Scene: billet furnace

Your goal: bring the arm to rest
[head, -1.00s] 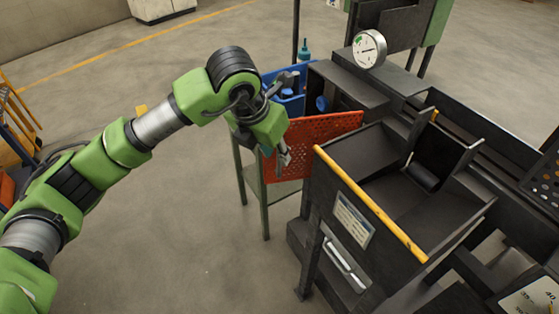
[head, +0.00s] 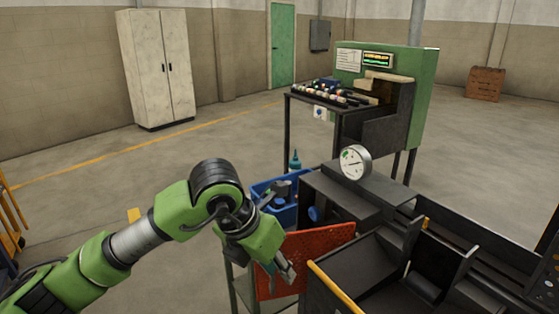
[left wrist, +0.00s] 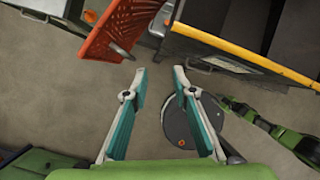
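My left arm comes in from the left in the head view. Its gripper (head: 283,268) hangs in front of the red perforated panel (head: 318,243), fingers pointing down. In the left wrist view the two teal-lined fingers (left wrist: 159,74) stand apart with nothing between them; the gripper is open and empty. The red panel (left wrist: 117,28) lies beyond the fingertips, up and to the left. Green and dark links, probably of my right arm, show at the right of the left wrist view; any fingers there are too small to read.
The dark bench with a yellow edge bar (head: 333,287) stands right of the gripper; the bar also shows in the left wrist view (left wrist: 235,55). A round gauge (head: 356,162) and a blue bin (head: 285,213) are behind. A green-sided machine (head: 425,85) stands farther back.

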